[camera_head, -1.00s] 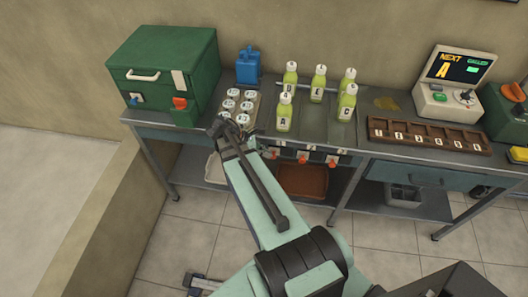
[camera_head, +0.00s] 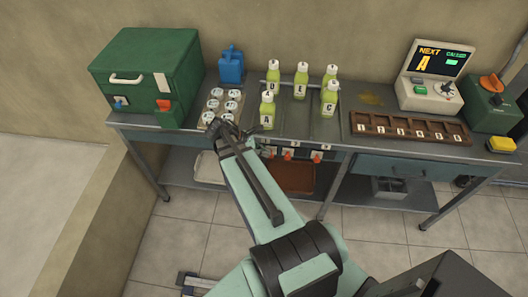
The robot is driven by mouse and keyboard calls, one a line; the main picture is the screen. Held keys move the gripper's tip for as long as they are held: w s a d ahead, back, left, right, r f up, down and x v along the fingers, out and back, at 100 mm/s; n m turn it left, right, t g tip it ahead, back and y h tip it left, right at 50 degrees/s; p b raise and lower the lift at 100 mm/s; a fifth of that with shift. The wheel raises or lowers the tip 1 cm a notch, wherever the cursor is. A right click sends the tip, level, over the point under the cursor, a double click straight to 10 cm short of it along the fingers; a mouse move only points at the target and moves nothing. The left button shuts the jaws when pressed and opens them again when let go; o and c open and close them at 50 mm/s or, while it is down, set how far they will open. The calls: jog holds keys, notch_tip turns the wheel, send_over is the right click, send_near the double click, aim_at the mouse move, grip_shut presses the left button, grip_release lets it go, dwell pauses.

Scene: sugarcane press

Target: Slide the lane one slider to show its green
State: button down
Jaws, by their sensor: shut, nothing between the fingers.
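Lane sliders with small orange knobs and numbered plates are on the front edge of the metal counter. The leftmost, the lane one slider (camera_head: 268,153), is just right of my arm and partly crowded by it. I cannot make out any green on it. The middle slider (camera_head: 288,156) and the right slider (camera_head: 316,158) show orange knobs. My gripper (camera_head: 224,130) is shut and empty at the counter's front edge, left of the lane one slider and apart from it.
Several green bottles (camera_head: 267,110) stand behind the sliders. A tray of white-capped pieces (camera_head: 207,117) lies just behind my gripper. A green box (camera_head: 145,75) is at left. A brown rack (camera_head: 410,130) and a display console (camera_head: 433,78) are at right.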

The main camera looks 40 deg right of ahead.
jog(key=v, duration=1.4)
jog(key=s+a+f+m+t+y, duration=0.1)
jog(key=a+f+m+y, duration=0.1)
jog(key=a+f+m, duration=0.45)
jog(key=s+a+f+m+t+y, duration=0.1)
jog(key=a+f+y, duration=0.15)
jog(key=f, duration=0.65)
jog(key=s+a+f+m+g+y, duration=0.1)
jog(key=s+a+f, duration=0.3)
jog(key=s, duration=0.4)
jog(key=s+a+f+m+g, duration=0.1)
jog(key=s+a+f, duration=0.3)
jog(key=s+f, duration=0.3)
jog(key=s+a+f+m+g+y, duration=0.1)
jog(key=s+a+f, duration=0.4)
jog(key=s, duration=0.5)
jog(key=shift+f+y, duration=0.35)
jog(key=shift+f, duration=0.05)
